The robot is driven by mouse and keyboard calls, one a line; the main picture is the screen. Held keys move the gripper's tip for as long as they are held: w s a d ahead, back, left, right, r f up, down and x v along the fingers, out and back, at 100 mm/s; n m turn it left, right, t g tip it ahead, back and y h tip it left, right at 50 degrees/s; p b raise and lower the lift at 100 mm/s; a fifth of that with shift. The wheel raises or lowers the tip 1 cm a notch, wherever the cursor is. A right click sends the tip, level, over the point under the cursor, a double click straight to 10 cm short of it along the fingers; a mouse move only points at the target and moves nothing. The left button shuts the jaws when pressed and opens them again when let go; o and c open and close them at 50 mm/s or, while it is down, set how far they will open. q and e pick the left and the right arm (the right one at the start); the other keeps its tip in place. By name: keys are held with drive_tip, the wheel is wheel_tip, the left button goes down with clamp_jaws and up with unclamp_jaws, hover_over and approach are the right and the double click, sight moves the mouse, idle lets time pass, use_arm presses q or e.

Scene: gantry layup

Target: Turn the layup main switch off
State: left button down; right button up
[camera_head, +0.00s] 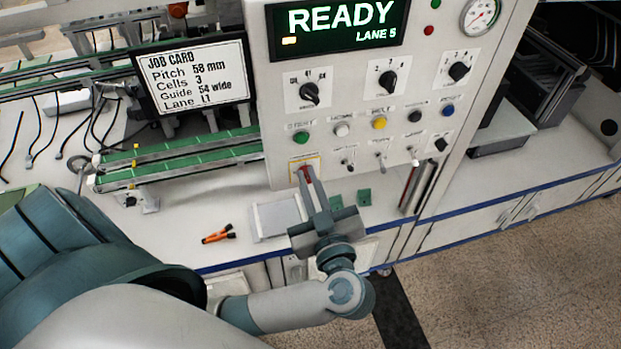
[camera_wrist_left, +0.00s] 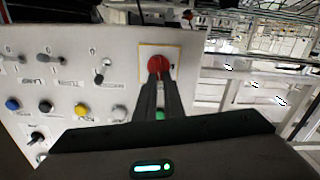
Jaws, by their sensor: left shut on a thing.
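The layup main switch is a red knob (camera_head: 308,173) on a yellow-edged plate at the lower left of the control panel (camera_head: 285,120). In the left wrist view the red knob (camera_wrist_left: 158,63) sits on its pale plate at the upper middle. My left gripper (camera_head: 309,184) reaches up to the panel from below, its fingers closed on the knob. The fingers (camera_wrist_left: 160,82) hide the knob's lower part in the wrist view. The knob's exact turn angle is hard to tell. My right gripper is in neither view.
The panel display (camera_head: 340,25) reads READY. Close above the knob is a green button (camera_head: 301,137); to its right are toggle switches (camera_head: 348,165). An orange-and-black tool (camera_head: 219,234) and a grey tray (camera_head: 277,218) lie on the bench below. Green rails (camera_head: 175,158) stand at left.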

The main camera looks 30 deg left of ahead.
use_arm(q)
drive_tip(key=n+b, duration=0.1)
drive_tip(key=n, duration=0.4)
drive_tip(key=f+n+b, duration=0.1)
drive_tip(key=n, duration=0.4)
drive_tip(key=s+a+f+n+b, duration=0.1)
drive_tip(key=n, duration=0.4)
drive_tip(key=shift+n, duration=0.3)
drive_tip(key=c, duration=1.9)
unclamp_jaws()
drive_tip(key=shift+o, duration=0.2)
drive_tip(key=shift+r, duration=0.1)
drive_tip(key=shift+d, duration=0.2)
